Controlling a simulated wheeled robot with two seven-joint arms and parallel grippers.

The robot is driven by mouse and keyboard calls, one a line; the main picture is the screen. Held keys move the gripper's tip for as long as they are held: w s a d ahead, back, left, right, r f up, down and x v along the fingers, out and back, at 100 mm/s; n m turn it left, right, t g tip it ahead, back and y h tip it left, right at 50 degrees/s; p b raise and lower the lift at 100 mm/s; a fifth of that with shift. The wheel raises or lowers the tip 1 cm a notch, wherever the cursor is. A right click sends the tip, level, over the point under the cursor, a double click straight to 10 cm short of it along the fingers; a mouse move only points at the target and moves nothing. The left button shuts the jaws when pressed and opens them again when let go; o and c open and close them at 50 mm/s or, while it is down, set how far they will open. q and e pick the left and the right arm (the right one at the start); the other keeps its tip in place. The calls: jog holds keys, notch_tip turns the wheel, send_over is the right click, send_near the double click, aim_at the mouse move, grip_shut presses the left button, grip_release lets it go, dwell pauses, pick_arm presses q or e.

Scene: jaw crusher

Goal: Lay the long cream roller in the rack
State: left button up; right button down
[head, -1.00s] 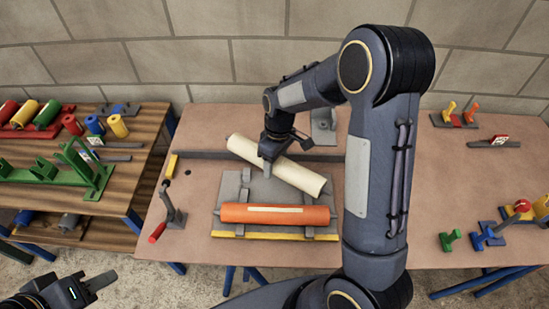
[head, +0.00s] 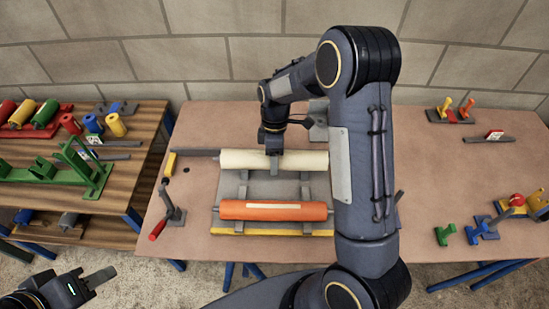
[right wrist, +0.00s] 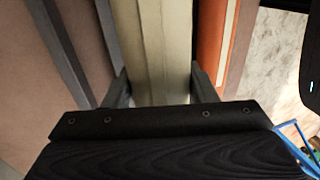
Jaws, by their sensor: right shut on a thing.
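The long cream roller (head: 245,159) lies level from left to right over the back part of the grey rack (head: 262,187). My right gripper (head: 273,153) is shut on the roller near its middle. The roller also shows in the right wrist view (right wrist: 163,55), between the two fingers (right wrist: 158,88). I cannot tell whether the roller touches the rack. A long orange roller (head: 250,209) with a pale strip lies across the front of the rack, parallel to the cream one. My left gripper (head: 98,278) is at the lower left, off the table, and its opening cannot be made out.
A lever with a red grip (head: 160,226) stands at the rack's left. A wooden shelf (head: 150,125) with coloured rollers is further left. Coloured parts (head: 483,228) stand at the table's right.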

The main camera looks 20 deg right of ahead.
jog(key=b, duration=0.4)
send_over(274, 186)
jog(key=w, duration=0.1)
jog(key=shift+w+d+f, duration=0.1)
jog(key=shift+d+f, duration=0.05)
jog(key=shift+f, duration=1.25)
jog(key=shift+d+f, duration=0.15)
jog(key=shift+f, duration=1.25)
jog(key=shift+f+b, duration=1.25)
jog(key=shift+f, duration=0.05)
jog(key=shift+f+b, duration=0.45)
jog(key=shift+f, duration=0.1)
jog(key=c, duration=0.8)
grip_release()
jog(key=shift+c, duration=0.2)
jog(key=o, duration=0.3)
jog(key=shift+s+a+r, duration=0.1)
jog(key=shift+s+r, duration=0.15)
jog(key=shift+o, duration=0.2)
jog(key=shift+w, duration=0.1)
